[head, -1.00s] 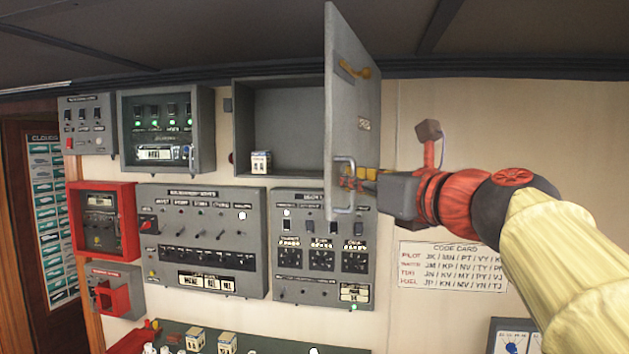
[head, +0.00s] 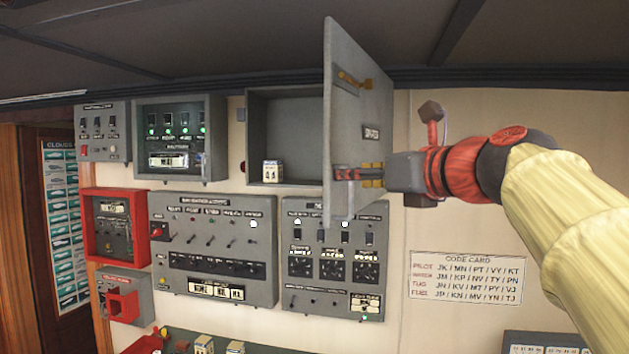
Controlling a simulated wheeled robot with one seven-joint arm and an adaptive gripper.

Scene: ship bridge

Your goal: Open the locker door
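The grey wall locker (head: 262,110) is at top centre in the head view, its interior visible. Its grey door (head: 347,120) stands swung out to the right, its outer face with a small label and yellow hinge parts turned toward me. The handle cannot be made out behind or between the fingers. Whether they are open or shut cannot be told.
Grey switch panels (head: 216,205) and (head: 338,212) are mounted below the locker. Another panel (head: 180,104) and a red box (head: 97,207) are to the left. A code card (head: 468,277) is on the bare wall at right.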

